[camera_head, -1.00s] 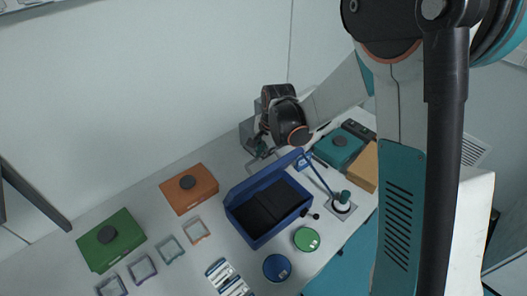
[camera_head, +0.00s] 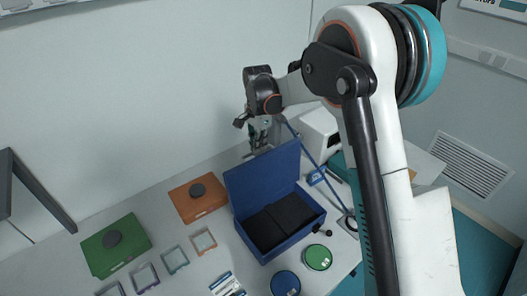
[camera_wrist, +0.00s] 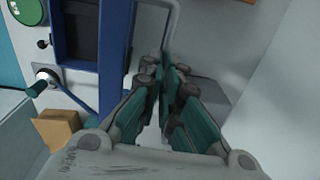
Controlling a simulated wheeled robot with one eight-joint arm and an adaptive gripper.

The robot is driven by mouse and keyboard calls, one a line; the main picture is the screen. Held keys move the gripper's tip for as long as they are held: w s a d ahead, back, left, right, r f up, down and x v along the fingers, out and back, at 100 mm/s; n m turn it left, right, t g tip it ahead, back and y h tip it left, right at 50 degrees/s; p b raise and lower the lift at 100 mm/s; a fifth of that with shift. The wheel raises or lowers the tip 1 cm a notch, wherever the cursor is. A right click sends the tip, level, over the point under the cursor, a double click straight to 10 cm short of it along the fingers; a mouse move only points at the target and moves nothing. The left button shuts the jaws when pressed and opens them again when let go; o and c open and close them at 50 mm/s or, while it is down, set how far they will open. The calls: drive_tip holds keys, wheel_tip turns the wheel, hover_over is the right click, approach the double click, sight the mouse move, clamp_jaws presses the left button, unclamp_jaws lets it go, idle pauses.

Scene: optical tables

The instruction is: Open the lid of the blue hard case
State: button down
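The blue hard case (camera_head: 291,240) stands on the table in the head view with its lid (camera_head: 262,175) raised at the back edge. The lid's inner face and the dark foam inside are visible. My gripper (camera_head: 259,140) is above and behind the lid's top edge. In the wrist view, my gripper (camera_wrist: 168,75) has its fingertips close together with nothing visible between them. The lid's edge (camera_wrist: 119,60) passes to the left of the fingers. I cannot tell whether a finger touches it.
A blue rod-like arm rises from a base (camera_head: 350,222) right of the case. An orange case (camera_head: 198,205) and a green case (camera_head: 105,250) lie to the left. Green (camera_head: 317,257) and blue (camera_head: 285,284) round dishes lie in front. A grey bent frame (camera_wrist: 175,15) is near my fingers.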

drive_tip(key=c, duration=1.7)
unclamp_jaws()
drive_tip(key=shift+f, duration=0.1)
wheel_tip(320, 180, up, 12)
drive_tip(key=shift+s+r, duration=0.1)
drive_tip(key=shift+d, duration=0.15)
drive_tip(key=s+d+n+t+b, duration=0.25)
drive_tip(key=s+d+b, duration=0.25)
drive_tip(key=s, duration=0.4)
drive_tip(key=s+d+n+t+b, duration=0.1)
drive_tip(key=s+d+n+b, duration=0.4)
drive_tip(key=s, duration=0.4)
drive_tip(key=s+d+f+n+t+b, duration=0.1)
drive_tip(key=s+d+f+b, duration=0.1)
drive_tip(key=s+f, duration=0.2)
drive_tip(key=s+d+f+n+t+b, duration=0.1)
drive_tip(key=s+d+f+n+b, duration=0.1)
drive_tip(key=s+f, duration=0.3)
drive_tip(key=s+d+f+n+t+b, duration=0.1)
drive_tip(key=s+d+f+b, duration=0.1)
drive_tip(key=s+f+b, duration=0.2)
drive_tip(key=shift+s+f+n+t, duration=0.15)
drive_tip(key=shift+s+f, duration=0.25)
drive_tip(key=shift+s, duration=0.4)
drive_tip(key=shift+s+f+n+t, duration=0.1)
drive_tip(key=shift+s+f, duration=0.25)
drive_tip(key=shift+s, duration=0.45)
